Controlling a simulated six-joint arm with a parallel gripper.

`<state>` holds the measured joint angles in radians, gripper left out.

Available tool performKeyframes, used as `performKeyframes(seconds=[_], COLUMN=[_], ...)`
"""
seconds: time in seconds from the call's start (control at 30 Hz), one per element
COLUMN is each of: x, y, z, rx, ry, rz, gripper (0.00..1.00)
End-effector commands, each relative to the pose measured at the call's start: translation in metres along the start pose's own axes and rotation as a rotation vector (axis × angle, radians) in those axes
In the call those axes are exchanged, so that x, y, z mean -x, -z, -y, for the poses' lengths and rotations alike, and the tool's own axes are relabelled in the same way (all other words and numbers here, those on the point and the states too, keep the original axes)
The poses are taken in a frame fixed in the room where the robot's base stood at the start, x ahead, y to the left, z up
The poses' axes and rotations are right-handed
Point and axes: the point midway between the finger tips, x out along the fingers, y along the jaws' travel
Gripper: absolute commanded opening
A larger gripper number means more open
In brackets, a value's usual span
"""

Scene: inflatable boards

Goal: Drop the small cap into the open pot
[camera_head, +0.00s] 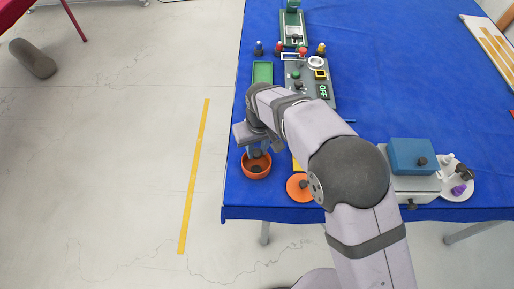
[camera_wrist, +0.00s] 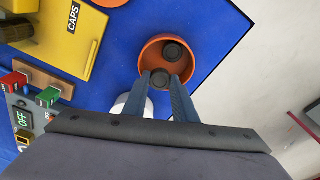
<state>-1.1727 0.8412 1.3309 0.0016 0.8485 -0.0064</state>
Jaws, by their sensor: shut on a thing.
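The open pot (camera_head: 247,172) is a round orange bowl near the left front edge of the blue table; its rim also shows in the wrist view (camera_wrist: 190,68). My gripper (camera_head: 257,150) is over the pot, and its fingertips (camera_wrist: 161,78) are shut on a small dark cap (camera_wrist: 160,79). The held cap appears over the pot's near rim in the wrist view; its exact height is unclear. Another dark cap (camera_wrist: 173,52) lies inside the pot.
An orange disc (camera_head: 297,188) with a dark knob lies right of the pot. A yellow box marked CAPS (camera_wrist: 75,45) and a white object (camera_wrist: 136,106) are nearby. A grey OFF panel (camera_head: 315,91) and blue box (camera_head: 410,155) stand farther off.

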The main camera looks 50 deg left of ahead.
Motion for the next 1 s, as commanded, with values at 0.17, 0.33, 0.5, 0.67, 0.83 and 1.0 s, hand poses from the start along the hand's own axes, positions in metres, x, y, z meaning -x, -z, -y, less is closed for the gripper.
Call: performKeyframes(seconds=[0.17,0.33,0.5,0.67,0.83,1.0], x=[-0.0003,-0.0002,-0.0001,-0.0001,-0.0001,0.0002], y=[-0.0002,-0.0001,-0.0001,-0.0001,-0.0001,0.0000], z=[0.0000,0.0000,0.0000,0.0000,0.0000,0.0000], rx=[0.000,0.000,0.000,0.000,0.000,0.000], ry=[0.000,0.000,0.000,0.000,0.000,0.000], rz=[0.000,0.000,0.000,0.000,0.000,0.000], gripper=[0.04,0.30,0.47,0.56,0.65,0.65])
